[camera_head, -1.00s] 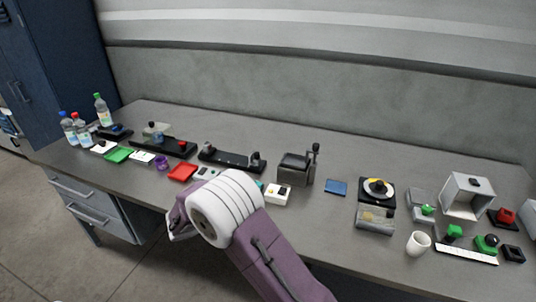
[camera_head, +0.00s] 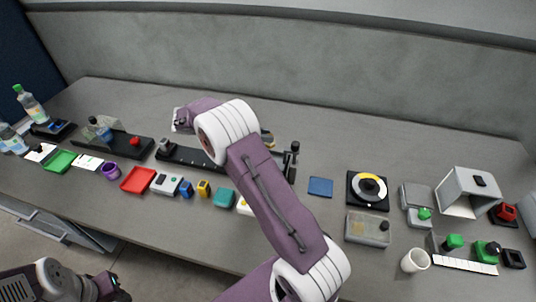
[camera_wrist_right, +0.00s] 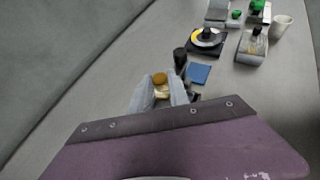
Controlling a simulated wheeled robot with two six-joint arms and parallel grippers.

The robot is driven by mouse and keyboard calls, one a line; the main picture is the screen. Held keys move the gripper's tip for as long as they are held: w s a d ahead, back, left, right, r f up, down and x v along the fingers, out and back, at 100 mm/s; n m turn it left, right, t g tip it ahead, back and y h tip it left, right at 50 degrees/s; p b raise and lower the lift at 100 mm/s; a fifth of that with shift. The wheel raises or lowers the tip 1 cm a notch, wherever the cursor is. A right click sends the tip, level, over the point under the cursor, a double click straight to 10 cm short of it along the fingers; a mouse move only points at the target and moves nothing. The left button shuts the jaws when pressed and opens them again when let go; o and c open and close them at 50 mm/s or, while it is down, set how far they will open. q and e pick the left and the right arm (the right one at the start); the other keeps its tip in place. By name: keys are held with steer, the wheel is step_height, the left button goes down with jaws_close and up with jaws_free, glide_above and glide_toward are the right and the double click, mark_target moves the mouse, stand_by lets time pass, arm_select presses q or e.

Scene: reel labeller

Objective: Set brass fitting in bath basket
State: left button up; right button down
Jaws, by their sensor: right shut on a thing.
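My right gripper (camera_wrist_right: 161,83) shows in the right wrist view, its two pale fingers shut on a golden, round-topped brass fitting (camera_wrist_right: 160,77). In the head view my right arm hides most of this gripper. The grey bath (camera_head: 290,172) with its dark upright post (camera_head: 295,148) is mostly behind that arm. The post also shows just beyond the fingers in the wrist view (camera_wrist_right: 180,56). The bath's basket cannot be made out, nor can the height of the fitting over it.
A blue pad (camera_head: 320,186) and a black-based disc (camera_head: 367,189) lie right of the bath. A white cup (camera_head: 415,261) stands near the front edge. A red tray (camera_head: 138,180), green tray (camera_head: 59,161) and purple ring (camera_head: 111,171) lie left. The back of the table is clear.

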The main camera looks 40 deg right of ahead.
steer(key=f, duration=0.3)
steer(key=w+f, duration=0.1)
steer(key=f, duration=0.1)
steer(key=shift+d+f, duration=0.15)
steer(key=shift+d, duration=0.15)
steer(key=shift+s+f, duration=0.15)
steer(key=shift+s, duration=0.05)
steer(key=f, duration=0.2)
steer(key=shift+s+a+f, duration=0.2)
steer(key=shift+f, duration=0.1)
steer(key=shift+w+d+f, duration=0.1)
steer(key=shift+w+f, duration=0.1)
steer(key=shift+f, duration=0.25)
steer(key=c, duration=1.3)
jaws_free()
steer(key=shift+o, duration=0.2)
